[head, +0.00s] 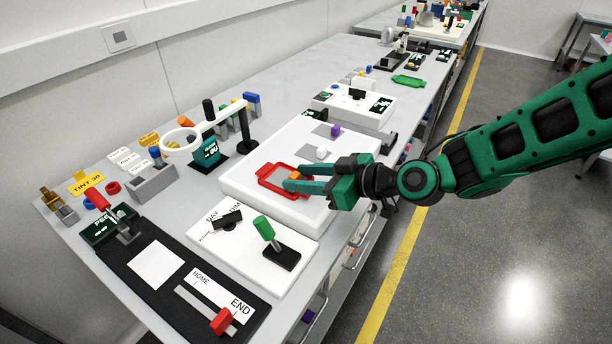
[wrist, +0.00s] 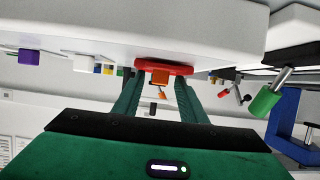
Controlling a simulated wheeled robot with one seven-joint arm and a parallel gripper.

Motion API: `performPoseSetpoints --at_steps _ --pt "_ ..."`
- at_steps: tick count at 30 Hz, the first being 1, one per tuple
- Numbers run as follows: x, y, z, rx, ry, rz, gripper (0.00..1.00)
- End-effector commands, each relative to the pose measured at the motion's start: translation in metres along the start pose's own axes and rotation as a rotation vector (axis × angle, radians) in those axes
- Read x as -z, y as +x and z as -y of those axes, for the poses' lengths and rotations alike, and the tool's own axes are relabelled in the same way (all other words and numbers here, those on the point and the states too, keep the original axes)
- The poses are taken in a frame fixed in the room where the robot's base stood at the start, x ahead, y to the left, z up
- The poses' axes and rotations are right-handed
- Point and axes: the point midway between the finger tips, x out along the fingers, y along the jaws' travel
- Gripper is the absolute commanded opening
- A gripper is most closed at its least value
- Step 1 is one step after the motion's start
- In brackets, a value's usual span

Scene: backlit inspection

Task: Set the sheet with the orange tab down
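In the wrist view, the red rim (wrist: 163,66) is seen edge-on against the white box, with the orange tab (wrist: 160,77) pointing towards me. My gripper (head: 302,184) reaches in from the right at the tab. Its fingers (wrist: 158,92) stand on both sides of the tab, with a gap seemingly visible on each side. The fingers hide part of the frame in the head view.
A white block (head: 321,152) and a purple block (head: 335,130) stand on the box behind the frame. A ring magnifier (head: 181,142) stands to the left. A green-handled lever (head: 264,228) and a dial board (head: 215,240) lie in front. The box's left surface is clear.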

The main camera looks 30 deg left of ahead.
Motion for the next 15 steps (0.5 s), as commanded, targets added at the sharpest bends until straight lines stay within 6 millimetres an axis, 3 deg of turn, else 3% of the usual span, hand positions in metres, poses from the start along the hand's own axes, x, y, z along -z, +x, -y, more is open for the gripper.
performPoseSetpoints --at_steps 4,8,15 --pt "0.003 -0.001 0.000 0.000 -0.001 -0.001 0.38" --pt "0.002 -0.015 -0.001 -0.002 0.000 -0.001 0.38" --pt "0.002 -0.062 -0.002 -0.005 0.001 0.000 0.38"
